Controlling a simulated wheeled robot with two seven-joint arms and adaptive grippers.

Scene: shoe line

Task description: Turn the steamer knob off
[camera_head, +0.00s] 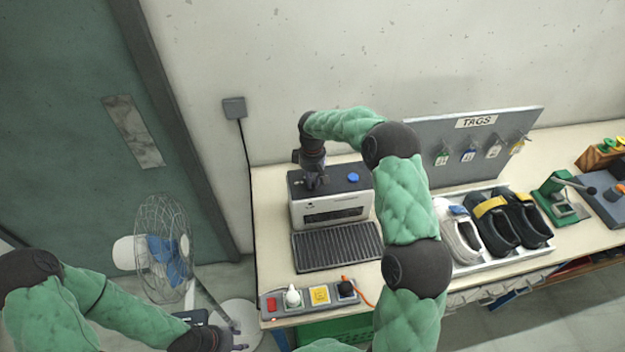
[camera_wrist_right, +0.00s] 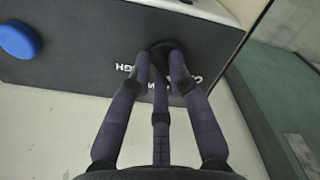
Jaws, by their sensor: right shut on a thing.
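The steamer (camera_head: 330,212) is a white box with a dark top, standing at the left end of the table. Its black knob (camera_wrist_right: 160,48) sits on the dark top, partly hidden by my fingers, beside partly covered white lettering. My right gripper (camera_head: 314,183) comes down on the left part of the steamer's top. In the right wrist view, my right gripper (camera_wrist_right: 160,75) is shut on the black knob, with fingers on both sides. My left gripper (camera_head: 240,347) is low at the bottom edge, away from the steamer; its opening is unclear.
A blue button (camera_head: 353,177) is on the steamer's top, right of my gripper. A ribbed dark tray (camera_head: 337,247) and a control strip (camera_head: 270,303) lie in front. A shoe tray (camera_head: 500,262) stands to the right. A fan (camera_head: 165,250) stands left of the table.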

